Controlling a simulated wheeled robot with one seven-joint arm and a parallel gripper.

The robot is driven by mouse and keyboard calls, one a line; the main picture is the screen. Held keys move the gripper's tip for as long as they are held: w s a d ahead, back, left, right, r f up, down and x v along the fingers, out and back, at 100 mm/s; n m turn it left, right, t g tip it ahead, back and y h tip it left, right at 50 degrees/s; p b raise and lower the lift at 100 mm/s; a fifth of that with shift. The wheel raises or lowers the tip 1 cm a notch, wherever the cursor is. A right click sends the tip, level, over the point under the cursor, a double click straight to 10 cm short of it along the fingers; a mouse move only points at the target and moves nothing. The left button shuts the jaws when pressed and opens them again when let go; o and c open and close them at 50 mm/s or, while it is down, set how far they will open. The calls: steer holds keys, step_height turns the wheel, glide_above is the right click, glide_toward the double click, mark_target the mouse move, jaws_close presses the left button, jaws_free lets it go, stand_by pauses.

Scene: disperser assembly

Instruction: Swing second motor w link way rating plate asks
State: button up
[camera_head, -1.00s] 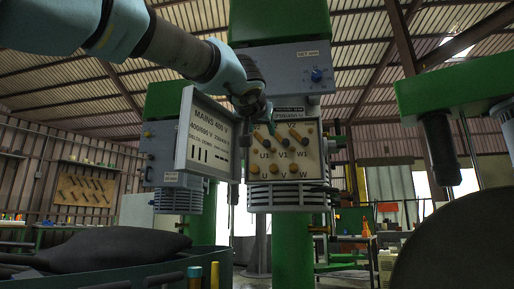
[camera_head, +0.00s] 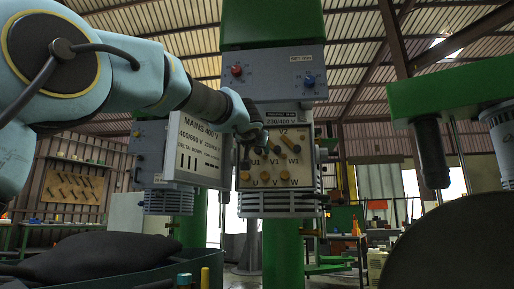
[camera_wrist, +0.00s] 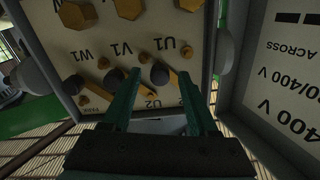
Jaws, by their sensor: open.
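A terminal board (camera_head: 276,177) sits in an open box on the central green column, with slanted brass links, bolts and the marks U1, V1 and W1. In the wrist view the board (camera_wrist: 100,60) appears upside down, with brass bolts, dark posts and brass links. My gripper (camera_wrist: 158,98) is open in front of its U1/U2 side, fingers either side of a dark post and a slanted link. I cannot tell whether they touch it. The rating plate (camera_head: 287,115) reads 230/400 V. The open cover (camera_head: 201,137) reads MAINS 400 V, with delta and across lines.
The cover stands close beside my gripper at the left of the board. A grey control box (camera_head: 272,75) with red and blue knobs is above. Another motor (camera_head: 166,200) stands behind at left. A green machine (camera_head: 455,92) and a dark round shape (camera_head: 450,245) fill the right.

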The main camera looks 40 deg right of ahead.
jaws_close()
stand_by(0.3)
stand_by(1.1)
